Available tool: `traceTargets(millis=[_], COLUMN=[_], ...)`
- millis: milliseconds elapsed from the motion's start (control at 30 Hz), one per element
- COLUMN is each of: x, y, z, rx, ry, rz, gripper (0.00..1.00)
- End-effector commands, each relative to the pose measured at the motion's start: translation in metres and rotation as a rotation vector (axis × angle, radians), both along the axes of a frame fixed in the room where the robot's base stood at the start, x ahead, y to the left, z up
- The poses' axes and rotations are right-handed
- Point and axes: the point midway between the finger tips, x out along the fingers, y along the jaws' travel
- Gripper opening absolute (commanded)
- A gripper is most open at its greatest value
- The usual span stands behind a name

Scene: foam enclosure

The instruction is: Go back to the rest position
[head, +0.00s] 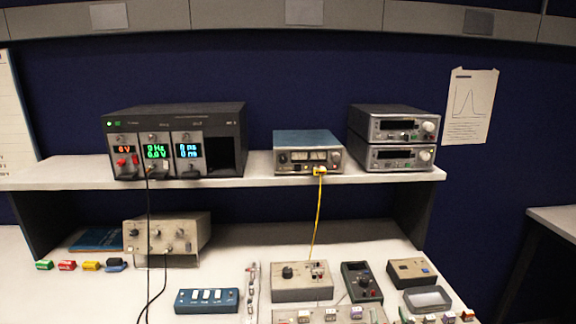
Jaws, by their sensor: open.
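My gripper is not in the head view, and no part of my arm can be made out there. The view shows a workbench (235,245) with a raised shelf (70,176) above it. On the shelf stand a black modular instrument (228,112) with lit displays, a blue-topped meter unit (307,140) and two stacked grey units (392,124). A yellow cable (318,215) hangs from the meter unit down to a grey box (300,288) on the bench.
A beige box (165,237), a blue switch box (206,300), a dark handheld device (361,283), a brown box (411,272) and a tray (428,299) lie on the bench. Small coloured pieces (67,265) lie at left. Black cables (149,220) hang at left. Another table (556,219) stands right.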

Motion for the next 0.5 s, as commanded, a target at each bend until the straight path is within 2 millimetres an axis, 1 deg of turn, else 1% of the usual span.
traceTargets(millis=[33, 167, 267, 367, 500], x=[-0.006, -0.021, -0.036, -0.058, -0.098], y=[0.001, 0.003, 0.005, 0.007, 0.012], z=[-0.007, -0.024, -0.039, -0.057, -0.087], rx=[0.002, 0.007, 0.012, 0.018, 0.031], ry=[0.005, 0.015, 0.023, 0.035, 0.057], rz=[0.002, 0.007, 0.013, 0.018, 0.029], gripper=[0.51, 0.51, 0.51, 0.51, 0.51])
